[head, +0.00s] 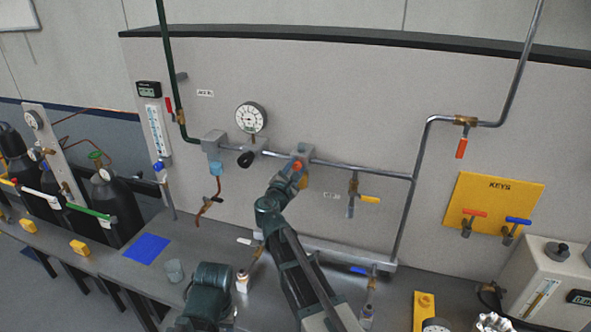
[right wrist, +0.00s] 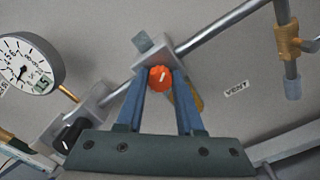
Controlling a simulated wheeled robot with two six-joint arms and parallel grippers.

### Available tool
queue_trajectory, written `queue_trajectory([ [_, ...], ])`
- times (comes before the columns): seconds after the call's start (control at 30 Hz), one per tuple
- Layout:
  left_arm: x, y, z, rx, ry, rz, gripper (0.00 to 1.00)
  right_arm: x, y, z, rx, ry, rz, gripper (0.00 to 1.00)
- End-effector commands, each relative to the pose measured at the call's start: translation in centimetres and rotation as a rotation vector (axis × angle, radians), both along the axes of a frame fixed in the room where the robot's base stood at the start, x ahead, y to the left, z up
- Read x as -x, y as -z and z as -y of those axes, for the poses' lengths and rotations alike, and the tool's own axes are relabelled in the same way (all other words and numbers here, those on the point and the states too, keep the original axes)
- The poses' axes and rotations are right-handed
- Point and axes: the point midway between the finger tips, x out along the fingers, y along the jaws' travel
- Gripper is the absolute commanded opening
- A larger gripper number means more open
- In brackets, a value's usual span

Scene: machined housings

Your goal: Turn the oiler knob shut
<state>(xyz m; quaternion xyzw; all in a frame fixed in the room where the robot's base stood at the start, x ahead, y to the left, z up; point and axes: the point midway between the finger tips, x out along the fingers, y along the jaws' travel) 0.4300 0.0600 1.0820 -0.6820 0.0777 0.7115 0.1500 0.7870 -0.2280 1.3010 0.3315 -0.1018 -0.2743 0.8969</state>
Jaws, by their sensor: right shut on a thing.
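The orange-red knob (head: 296,166) sits on the front of a grey block (head: 301,151) on the horizontal pipe. In the right wrist view the same knob (right wrist: 159,78) shows a white pointer mark, tilted a little off vertical. An amber part (right wrist: 187,98) shows partly behind the right finger. My right gripper (head: 294,170) is at the block, and in the right wrist view its two blue fingers (right wrist: 160,84) stand on either side of the knob. It is shut on the knob. My left gripper is not in view.
A round gauge (head: 251,117) and a black knob (head: 245,159) are left of the block. A yellow-handled valve (head: 369,199) hangs to the right by the VENT label (right wrist: 236,89). A yellow KEYS board (head: 490,205) is farther right. A blue mat (head: 146,249) lies on the bench.

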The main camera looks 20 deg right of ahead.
Motion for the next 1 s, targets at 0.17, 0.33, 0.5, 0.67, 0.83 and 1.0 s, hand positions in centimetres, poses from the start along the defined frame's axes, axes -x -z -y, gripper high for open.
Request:
queue_trajectory([
  [0.17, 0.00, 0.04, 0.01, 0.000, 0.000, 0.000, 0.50, 0.10, 0.11, -0.07, 0.134, 0.000, -0.094, 0.00],
  [0.33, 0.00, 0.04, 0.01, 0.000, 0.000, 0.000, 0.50, 0.09, 0.11, -0.08, 0.267, 0.000, -0.185, 0.00],
  [0.5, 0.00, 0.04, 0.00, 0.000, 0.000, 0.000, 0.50, 0.10, 0.12, -0.09, 0.400, 0.000, -0.274, 0.00],
  [0.67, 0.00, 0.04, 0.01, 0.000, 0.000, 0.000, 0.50, 0.10, 0.12, -0.10, 0.517, 0.000, -0.353, 0.00],
  [0.83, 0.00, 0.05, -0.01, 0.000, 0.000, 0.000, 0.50, 0.10, 0.14, -0.12, 0.626, -0.001, -0.428, 0.00],
  [1.0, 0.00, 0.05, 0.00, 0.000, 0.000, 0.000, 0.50, 0.11, 0.15, -0.13, 0.709, 0.000, -0.484, 0.00],
])
